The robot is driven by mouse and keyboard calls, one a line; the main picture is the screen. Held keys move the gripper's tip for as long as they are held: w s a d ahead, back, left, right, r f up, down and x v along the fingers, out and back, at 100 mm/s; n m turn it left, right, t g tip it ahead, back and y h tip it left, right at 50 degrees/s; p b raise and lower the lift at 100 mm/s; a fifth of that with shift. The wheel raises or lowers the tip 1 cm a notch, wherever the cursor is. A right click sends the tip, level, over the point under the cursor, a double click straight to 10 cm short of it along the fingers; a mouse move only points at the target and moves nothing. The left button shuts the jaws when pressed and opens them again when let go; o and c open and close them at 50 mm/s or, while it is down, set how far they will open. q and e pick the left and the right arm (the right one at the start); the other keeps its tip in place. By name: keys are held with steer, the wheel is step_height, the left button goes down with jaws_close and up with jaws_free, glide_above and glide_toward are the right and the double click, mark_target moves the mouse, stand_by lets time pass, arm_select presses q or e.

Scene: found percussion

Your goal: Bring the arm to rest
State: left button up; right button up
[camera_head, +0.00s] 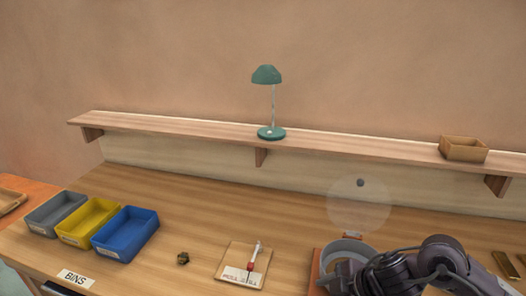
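My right arm comes in at the lower right, with dark links and a cable. Its end, with the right gripper (347,278), is low in front of a grey round pot (340,247) and partly covers it. I cannot make out the fingertips or whether they hold anything. My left arm and gripper are not in view. A pale, see-through disc (350,207) with a dark knob shows behind the pot. I cannot tell if it leans or stands.
Grey (46,219), yellow (83,227) and blue (120,247) bins sit at the left. A small brown lump (183,258) and a board (232,273) with a red-and-white tool lie mid-table. The shelf (350,142) holds a green lamp (267,75) and a wooden box (462,151).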

steer(key=a+r+m+t, duration=0.15)
steer(key=a+t, duration=0.25)
steer(key=a, duration=0.5)
steer(key=s+d+f+m+g+h, duration=0.2)
steer(key=s+d+f+m+h, duration=0.1)
steer(key=s+d+m, duration=0.4)
steer(key=s+d+f+m+g+h, duration=0.2)
steer(key=s+d+f+m+h, duration=0.15)
steer(key=s+d+m, duration=0.4)
step_height(320, 180, down, 32)
steer(key=s+f+g+b, duration=0.1)
steer(key=s+g+b, duration=0.1)
steer(key=b, duration=0.1)
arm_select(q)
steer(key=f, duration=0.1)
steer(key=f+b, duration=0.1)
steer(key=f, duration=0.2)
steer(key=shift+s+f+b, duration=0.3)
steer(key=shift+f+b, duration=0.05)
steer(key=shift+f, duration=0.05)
arm_select(e)
steer(key=s+d+f, duration=0.1)
steer(key=s+f, duration=0.9)
steer(key=s+d+f+g, duration=0.1)
steer(key=s+d+f, duration=0.1)
steer(key=s+f, duration=0.8)
steer(key=shift+d+f+n, duration=0.15)
steer(key=shift+d+n, duration=0.15)
steer(key=shift+n, duration=0.1)
steer(key=shift+s, duration=0.1)
